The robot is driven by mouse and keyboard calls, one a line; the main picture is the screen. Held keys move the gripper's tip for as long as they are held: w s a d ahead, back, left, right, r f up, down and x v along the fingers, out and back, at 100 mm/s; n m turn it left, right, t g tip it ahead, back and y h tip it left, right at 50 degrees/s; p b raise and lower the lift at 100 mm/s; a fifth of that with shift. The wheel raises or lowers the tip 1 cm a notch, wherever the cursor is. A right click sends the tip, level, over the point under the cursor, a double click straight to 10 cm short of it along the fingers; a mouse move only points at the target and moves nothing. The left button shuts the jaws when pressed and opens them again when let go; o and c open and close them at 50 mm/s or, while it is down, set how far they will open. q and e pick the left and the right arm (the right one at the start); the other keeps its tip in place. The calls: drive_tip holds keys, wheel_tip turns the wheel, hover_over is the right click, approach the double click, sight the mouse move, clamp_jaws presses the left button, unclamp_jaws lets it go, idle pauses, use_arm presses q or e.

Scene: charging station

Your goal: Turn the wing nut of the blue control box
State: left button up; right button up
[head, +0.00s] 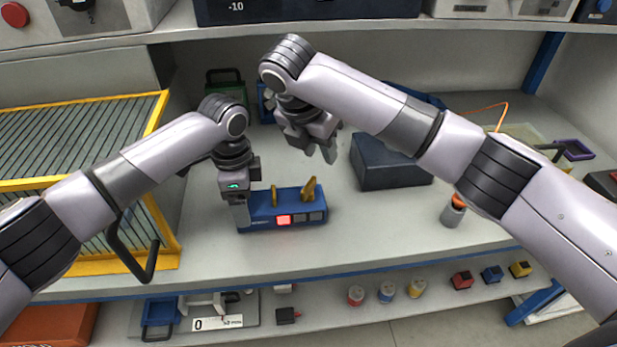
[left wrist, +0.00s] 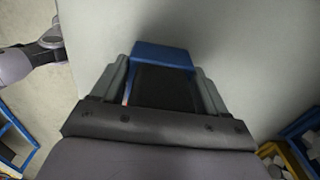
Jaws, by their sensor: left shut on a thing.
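The blue control box (head: 262,224) stands on the bench's middle shelf, with a lit red square and two dark squares on its front. A yellow wing-shaped piece (head: 309,190), likely the wing nut, stands tilted on its top right. A smaller upright yellow piece (head: 274,195) is left of it. My left gripper (head: 240,214) is shut on the box's left end; the box (left wrist: 160,56) shows between its fingers in the left wrist view. My right gripper (head: 321,150) is open and empty, above and behind the box, apart from the wing-shaped piece.
A dark blue-grey block (head: 388,164) stands right of the box, behind a grey cylinder with an orange top (head: 453,211). A yellow-framed rack (head: 80,135) with a dark handle (head: 133,250) is on the left. Shelf space in front of the box is clear.

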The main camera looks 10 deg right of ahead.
sight(308, 184)
wheel_tip(308, 184, up, 6)
drive_tip(key=s+a+g+y, duration=0.2)
drive_tip(key=y, duration=0.1)
drive_tip(key=shift+n+g, duration=0.3)
drive_tip(key=shift+n, duration=0.1)
drive_tip(key=f, duration=1.2)
drive_tip(key=shift+w+f, duration=0.1)
drive_tip(key=shift+w, duration=0.1)
clamp_jaws()
